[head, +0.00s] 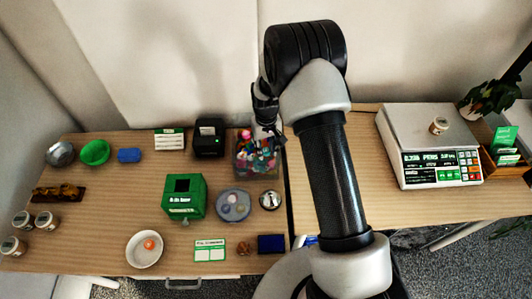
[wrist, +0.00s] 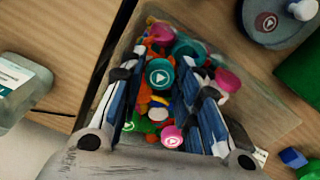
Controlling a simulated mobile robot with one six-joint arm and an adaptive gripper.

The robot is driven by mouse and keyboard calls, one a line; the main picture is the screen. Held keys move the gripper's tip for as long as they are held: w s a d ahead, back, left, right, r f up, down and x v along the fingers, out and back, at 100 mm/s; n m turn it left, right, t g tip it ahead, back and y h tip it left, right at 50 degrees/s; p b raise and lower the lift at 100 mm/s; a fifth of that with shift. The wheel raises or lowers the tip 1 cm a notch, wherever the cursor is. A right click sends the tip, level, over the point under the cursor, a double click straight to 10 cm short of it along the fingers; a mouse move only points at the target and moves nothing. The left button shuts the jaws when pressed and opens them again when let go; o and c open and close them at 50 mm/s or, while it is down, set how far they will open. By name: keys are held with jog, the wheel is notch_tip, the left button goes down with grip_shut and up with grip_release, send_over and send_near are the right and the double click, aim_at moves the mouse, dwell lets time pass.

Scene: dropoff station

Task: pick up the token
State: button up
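Several round tokens lie in a clear tub (head: 256,176) among colourful small pieces. In the wrist view, a teal token (wrist: 159,74) with a white play mark lies between the fingers of my gripper (wrist: 160,68). A pink token (wrist: 172,137) with the same mark is nearer the wrist, and a plain pink disc (wrist: 228,80) lies beyond the right finger. I cannot tell which one the task means. My gripper is open, pointing down over the tub, and holds nothing. In the head view my gripper (head: 265,118) partly covers the tub's contents.
A grey round tray (head: 234,217) holding discs, a silver bell (head: 270,200), a green box (head: 184,210) and a black device (head: 209,138) stand close to the tub. A white bowl (head: 133,254) is nearer the front. A scale (head: 405,130) is on the right table.

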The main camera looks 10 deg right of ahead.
aim_at(266, 150)
jog(key=c, duration=0.3)
jog(key=shift+c, duration=0.2)
jog(key=shift+r, duration=0.1)
notch_tip(266, 150, up, 20)
jog(key=p, duration=0.4)
jog(key=shift+p, duration=0.35)
